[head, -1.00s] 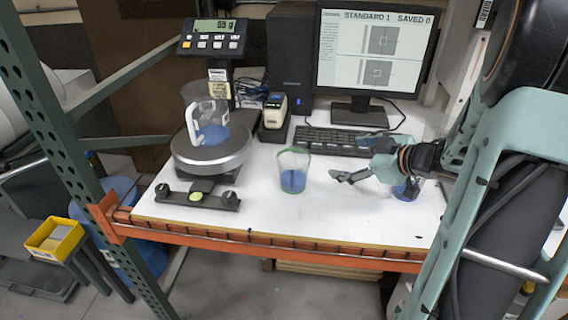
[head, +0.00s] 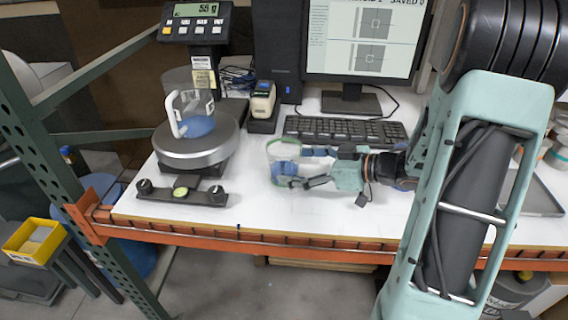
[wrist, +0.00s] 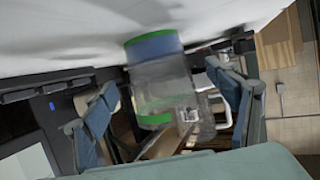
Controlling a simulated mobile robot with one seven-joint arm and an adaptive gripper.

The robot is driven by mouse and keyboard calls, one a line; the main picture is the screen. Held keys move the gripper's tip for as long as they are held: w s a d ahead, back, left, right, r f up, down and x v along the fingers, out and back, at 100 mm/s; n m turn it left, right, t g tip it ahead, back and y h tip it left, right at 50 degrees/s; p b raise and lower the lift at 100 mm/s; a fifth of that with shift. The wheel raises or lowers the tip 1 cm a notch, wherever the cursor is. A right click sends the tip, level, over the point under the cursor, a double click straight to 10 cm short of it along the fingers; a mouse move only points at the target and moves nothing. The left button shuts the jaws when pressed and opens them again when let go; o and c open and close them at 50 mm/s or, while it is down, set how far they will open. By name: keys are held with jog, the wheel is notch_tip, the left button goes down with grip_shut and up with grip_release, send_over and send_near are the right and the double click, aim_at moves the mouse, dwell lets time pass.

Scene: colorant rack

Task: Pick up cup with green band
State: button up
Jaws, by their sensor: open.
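The clear cup with a green band (head: 283,150) stands on the white table in the head view, with blue liquid in its bottom. In the wrist view the cup (wrist: 158,80) appears upside down between the two fingers. My gripper (head: 303,165) is open and level, reaching in from the right with its fingers on either side of the cup. In the wrist view my gripper (wrist: 165,115) shows a finger at each side, with gaps to the cup wall. I cannot tell whether either finger touches it.
A round scale (head: 197,148) at the left bears a clear pitcher (head: 192,112) with blue liquid. A keyboard (head: 345,130) and monitor stand behind the cup. An orange shelf beam (head: 300,252) runs along the front edge. The table in front of the cup is clear.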

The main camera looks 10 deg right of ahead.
jog(key=x, duration=0.4)
jog(key=shift+w+f, duration=0.1)
jog(key=shift+f, duration=0.05)
jog(key=c, duration=1.3)
jog(key=shift+r, duration=0.25)
jog(key=shift+c, duration=0.2)
